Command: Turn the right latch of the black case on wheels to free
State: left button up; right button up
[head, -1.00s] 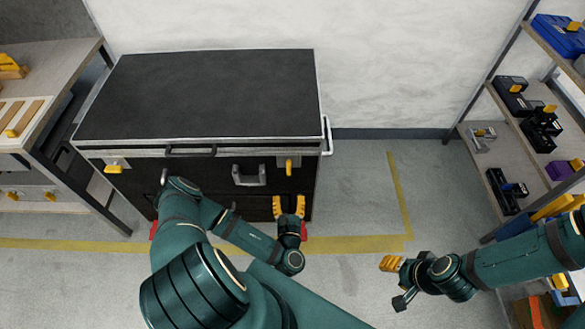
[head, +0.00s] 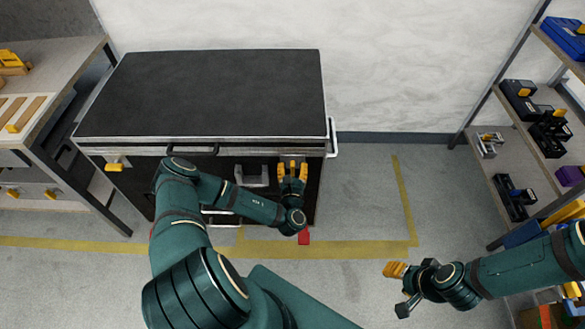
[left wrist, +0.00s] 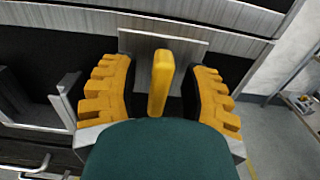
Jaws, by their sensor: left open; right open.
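The black case (head: 215,95) stands against the wall with its lid shut. Its right latch has a yellow handle (left wrist: 161,80), pointing along the fingers in the left wrist view, on a metal plate (left wrist: 135,41). My left gripper (head: 292,168) is open, with its yellow fingers on either side of the handle; gaps show on both sides. In the head view the fingers partly cover this latch. The left latch (head: 114,167) is yellow and lies sideways. My right gripper (head: 395,285) is open and away from the case, at the lower right.
A silver handle (head: 252,176) is on the case front, left of the right latch; it also shows in the left wrist view (left wrist: 45,110). A workbench (head: 70,100) stands on the left, a shelf (head: 510,150) on the right. Floor right of the case is clear.

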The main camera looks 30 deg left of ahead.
pick_arm(q)
grip_shut()
